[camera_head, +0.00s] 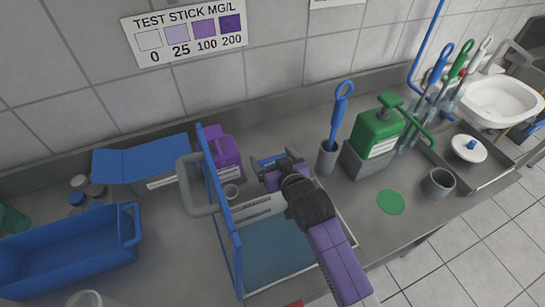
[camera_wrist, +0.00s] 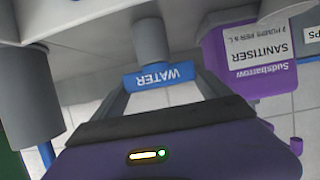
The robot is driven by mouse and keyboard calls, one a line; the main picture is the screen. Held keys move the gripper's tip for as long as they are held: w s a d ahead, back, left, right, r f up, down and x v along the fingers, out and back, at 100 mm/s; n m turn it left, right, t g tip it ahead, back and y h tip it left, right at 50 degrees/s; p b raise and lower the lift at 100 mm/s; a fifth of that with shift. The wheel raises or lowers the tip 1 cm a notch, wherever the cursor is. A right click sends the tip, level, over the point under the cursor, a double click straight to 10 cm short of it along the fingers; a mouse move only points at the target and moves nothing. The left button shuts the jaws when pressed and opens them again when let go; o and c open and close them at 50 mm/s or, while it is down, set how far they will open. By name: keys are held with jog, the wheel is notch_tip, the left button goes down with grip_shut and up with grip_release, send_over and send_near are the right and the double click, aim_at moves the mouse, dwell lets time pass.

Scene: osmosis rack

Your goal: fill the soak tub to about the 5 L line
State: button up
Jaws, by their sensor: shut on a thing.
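My gripper (camera_head: 278,172) is shut at a small blue tab in the head view. In the wrist view the two grey fingers reach to a blue tag (camera_wrist: 165,77) reading WATER, upside down; their exact contact is unclear. Below my arm is a pale-rimmed basin with a teal interior (camera_head: 262,264); its left side has a blue-edged upright panel (camera_head: 238,262) with a grey loop (camera_head: 187,181). I cannot tell whether this is the soak tub. A blue tub (camera_head: 65,252) stands at the left. No 5 L line or water level is readable.
A purple sanitiser jug (camera_head: 228,158) stands behind the panel and shows in the wrist view (camera_wrist: 270,85). A blue box (camera_head: 142,160) is left of it. A green pump bottle (camera_head: 374,132), a brush holder (camera_head: 326,158) and a grey cup (camera_head: 438,183) stand to the right.

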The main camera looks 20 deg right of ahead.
jog(key=shift+a+h, duration=0.1)
jog(key=shift+h, duration=0.2)
jog(key=shift+f+m+h+b, duration=0.2)
jog(key=shift+m+h+b, duration=0.2)
jog(key=shift+m, duration=0.1)
jog(key=m+h+b, duration=0.1)
jog(key=b, duration=0.2)
jog(key=shift+f+m+g+h, duration=0.15)
jog(key=shift+m+g+h, duration=0.15)
jog(key=shift+m+h, duration=0.1)
jog(key=shift+m+h+b, duration=0.5)
jog(key=shift+h+b, duration=0.1)
jog(key=shift+b, duration=0.35)
jog(key=shift+r+m+g+h+b, duration=0.3)
jog(key=o, duration=1.2)
jog(key=shift+c, duration=0.2)
